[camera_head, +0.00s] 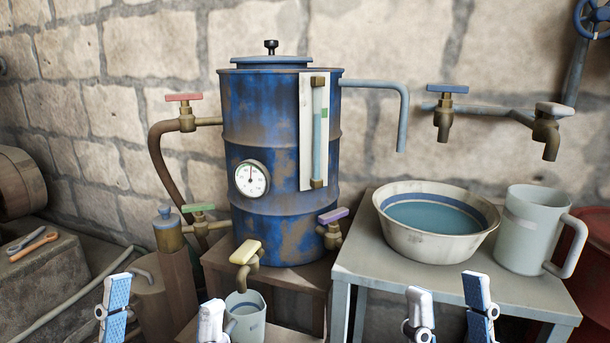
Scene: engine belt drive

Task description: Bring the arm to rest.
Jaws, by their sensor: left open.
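My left gripper (163,306) is at the bottom edge, left of centre. Its two blue-and-white fingers stand well apart with nothing held between them. Its right finger is in front of or beside a small grey cup (247,318); I cannot tell whether they touch. My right gripper (448,302) is at the bottom edge, right of centre, in front of the grey table (365,262). Its fingers are also apart, closer together than the left ones, and nothing shows between them. Both arms and wrists are below the view.
A blue barrel (277,135) with a gauge (252,178) and taps stands on a wooden stand. A bowl of water (420,240) and a large mug (522,232) stand on the grey table. Two wall taps (444,115) (547,132) hang above. Pliers (34,245) lie at left.

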